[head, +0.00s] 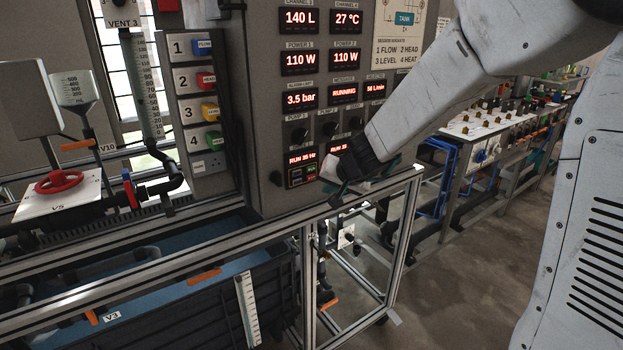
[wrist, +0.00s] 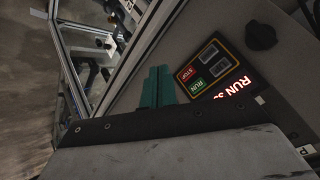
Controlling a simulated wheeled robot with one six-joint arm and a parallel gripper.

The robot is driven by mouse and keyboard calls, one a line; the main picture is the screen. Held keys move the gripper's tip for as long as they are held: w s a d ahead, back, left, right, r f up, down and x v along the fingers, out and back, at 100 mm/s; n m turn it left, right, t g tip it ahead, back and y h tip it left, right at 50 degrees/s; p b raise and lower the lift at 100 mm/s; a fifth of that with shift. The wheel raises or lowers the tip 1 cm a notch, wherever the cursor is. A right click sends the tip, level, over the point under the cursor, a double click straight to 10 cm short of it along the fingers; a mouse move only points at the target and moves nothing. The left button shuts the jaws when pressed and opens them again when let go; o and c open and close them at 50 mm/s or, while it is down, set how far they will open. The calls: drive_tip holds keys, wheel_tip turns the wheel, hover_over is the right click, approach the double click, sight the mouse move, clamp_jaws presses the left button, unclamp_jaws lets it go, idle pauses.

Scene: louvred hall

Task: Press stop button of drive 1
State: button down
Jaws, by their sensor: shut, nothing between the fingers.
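The left drive unit's keypad (head: 302,175) is low on the grey cabinet, under a red "RUN 35 Hz" display (head: 302,157). In the wrist view a keypad (wrist: 207,68) shows a green RUN button (wrist: 197,84) and a red STOP button (wrist: 188,74) next to it. The black knob beside it matches the left unit; no drive number is readable. My gripper (head: 335,187) is just right of and below that keypad. Its teal fingers (wrist: 158,72) are together and empty, beside STOP with an apparent small gap. A second display (head: 338,149) is right of the first; its keypad is hidden by my gripper.
A black knob (head: 277,178) sticks out left of the keypad. An aluminium rail (head: 260,240) runs below and in front of the cabinet. Pump knobs (head: 299,135) sit above the displays. A bench with gear (head: 490,130) stands at right; the floor (head: 450,290) there is clear.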

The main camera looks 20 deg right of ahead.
drive_tip(key=shift+w+a, duration=0.2)
drive_tip(key=shift+w, duration=0.45)
drive_tip(key=shift+w+a, duration=0.25)
drive_tip(key=shift+w, duration=0.45)
drive_tip(key=shift+w+a, duration=0.2)
drive_tip(key=shift+w, duration=0.45)
idle(0.5)
drive_tip(key=shift+w+a, duration=0.15)
drive_tip(key=shift+w, duration=0.25)
drive_tip(key=shift+w+a, duration=0.1)
drive_tip(key=shift+w, duration=0.2)
idle(0.5)
drive_tip(key=shift+s, duration=0.1)
drive_tip(key=shift+s+d, duration=0.25)
drive_tip(key=shift+s, duration=0.4)
drive_tip(key=shift+s+d, duration=0.25)
drive_tip(key=shift+s, duration=0.55)
drive_tip(key=shift+s+d, duration=0.25)
drive_tip(key=shift+s, duration=0.55)
drive_tip(key=shift+s+d, duration=0.25)
drive_tip(key=shift+s, duration=0.55)
